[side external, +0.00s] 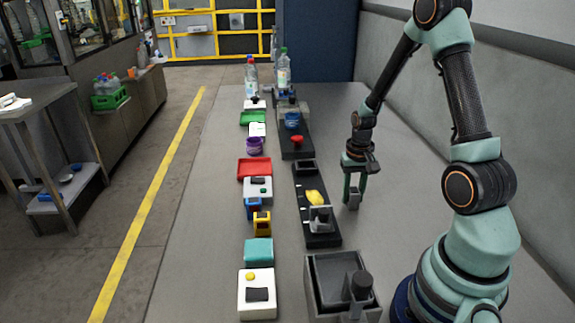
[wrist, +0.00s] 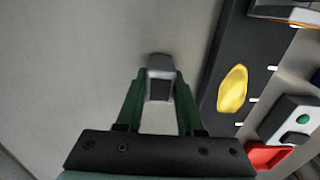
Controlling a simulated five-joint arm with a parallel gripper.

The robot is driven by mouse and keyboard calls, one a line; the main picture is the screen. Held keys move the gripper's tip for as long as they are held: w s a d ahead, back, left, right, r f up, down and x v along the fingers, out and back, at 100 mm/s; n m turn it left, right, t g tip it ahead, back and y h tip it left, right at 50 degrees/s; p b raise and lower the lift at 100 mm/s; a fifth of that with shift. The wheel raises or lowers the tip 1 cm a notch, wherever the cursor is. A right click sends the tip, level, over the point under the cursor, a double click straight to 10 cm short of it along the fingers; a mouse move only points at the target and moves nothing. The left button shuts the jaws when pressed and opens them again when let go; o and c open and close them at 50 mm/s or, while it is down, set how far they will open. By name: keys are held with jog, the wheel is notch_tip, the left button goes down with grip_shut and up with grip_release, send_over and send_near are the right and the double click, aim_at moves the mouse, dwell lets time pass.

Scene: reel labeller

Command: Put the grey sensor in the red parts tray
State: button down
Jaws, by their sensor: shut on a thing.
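My gripper (side external: 354,188) is to the right of the dark strip, low over the grey table. It is shut on the grey sensor (side external: 353,200), a small grey block with a dark face. In the wrist view the sensor (wrist: 160,66) sits between the two green fingertips (wrist: 160,88). I cannot tell whether it touches the table. The red parts tray (side external: 242,170) lies across the dark strip, to the left of my gripper. A corner of the red tray (wrist: 268,155) shows at the lower right in the wrist view. The tray looks empty in the side view.
A dark strip (side external: 318,240) with a yellow piece (side external: 316,197) and a grey bracket lies between my gripper and the tray. A white box with buttons (side external: 258,190) stands just in front of the tray. Bottles (side external: 283,70) stand at the back. The table around my gripper is clear.

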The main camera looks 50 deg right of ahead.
aim_at(353, 190)
jog(key=c, duration=0.5)
grip_release()
notch_tip(353, 190, up, 12)
jog(key=a+r+n+t, duration=0.1)
jog(key=a+r+n, duration=0.2)
jog(key=a, duration=0.3)
jog(key=a+r+n+t, duration=0.2)
jog(key=a+r+n, duration=0.1)
jog(key=a, duration=0.4)
jog(key=s+a+r+n+t, duration=0.1)
jog(key=a+r+n+t, duration=0.1)
jog(key=a+r, duration=0.3)
jog(key=shift+s+a+r+n, duration=0.1)
jog(key=shift+a+r+n, duration=0.25)
jog(key=shift+a, duration=0.35)
jog(key=shift+o, duration=1.3)
jog(key=shift+s+a+t, duration=0.15)
jog(key=shift+a+t, duration=0.15)
